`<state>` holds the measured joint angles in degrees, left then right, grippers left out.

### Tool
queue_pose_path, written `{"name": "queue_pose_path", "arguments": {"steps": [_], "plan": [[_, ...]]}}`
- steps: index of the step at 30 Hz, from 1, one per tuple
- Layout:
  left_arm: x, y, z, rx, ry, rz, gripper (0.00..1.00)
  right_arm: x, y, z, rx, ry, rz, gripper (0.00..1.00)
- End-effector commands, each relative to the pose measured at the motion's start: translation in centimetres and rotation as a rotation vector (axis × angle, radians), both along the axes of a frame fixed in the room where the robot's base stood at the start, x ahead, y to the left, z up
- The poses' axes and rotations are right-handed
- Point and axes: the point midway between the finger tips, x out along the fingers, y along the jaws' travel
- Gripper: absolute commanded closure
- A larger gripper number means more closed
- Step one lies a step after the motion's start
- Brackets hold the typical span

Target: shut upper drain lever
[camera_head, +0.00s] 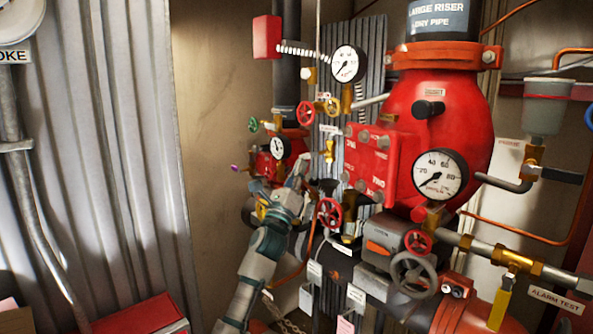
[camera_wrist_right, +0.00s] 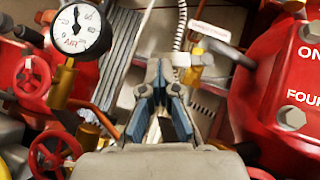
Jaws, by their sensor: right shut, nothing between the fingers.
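My right gripper (camera_head: 301,166) reaches up from the bottom of the head view to the left of the red valve body. In the right wrist view its fingers (camera_wrist_right: 163,88) are shut and hold nothing. A dark lever handle (camera_wrist_right: 232,52) with a pale tag lies just right of and beyond the fingertips, apart from them in the picture. Its tag is too blurred to read, so I cannot tell whether it is the upper drain lever. In the head view a small brass valve (camera_head: 329,152) sits right of the gripper. My left gripper is out of view.
Red handwheels (camera_head: 330,213), gauges (camera_head: 347,64) and pipes crowd the gripper. The red cover plate (camera_head: 371,160) stands close on its right. A yellow lever (camera_head: 500,305) hangs at lower right. There is free room on the left before the corrugated wall (camera_head: 125,130).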

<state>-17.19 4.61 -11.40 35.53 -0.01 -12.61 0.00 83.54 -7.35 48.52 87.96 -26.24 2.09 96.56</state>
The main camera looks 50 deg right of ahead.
Motion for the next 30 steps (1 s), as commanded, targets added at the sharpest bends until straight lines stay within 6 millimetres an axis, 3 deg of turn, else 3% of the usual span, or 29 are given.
{"name": "queue_pose_path", "arguments": {"steps": [14, 30], "plan": [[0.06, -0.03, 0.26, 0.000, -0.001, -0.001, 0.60, 0.02, -0.27, 0.38, -0.016, -0.152, -0.001, 1.00], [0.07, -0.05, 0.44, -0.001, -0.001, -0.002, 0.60, 0.21, -0.30, 0.70, -0.018, -0.151, -0.003, 1.00]]}}
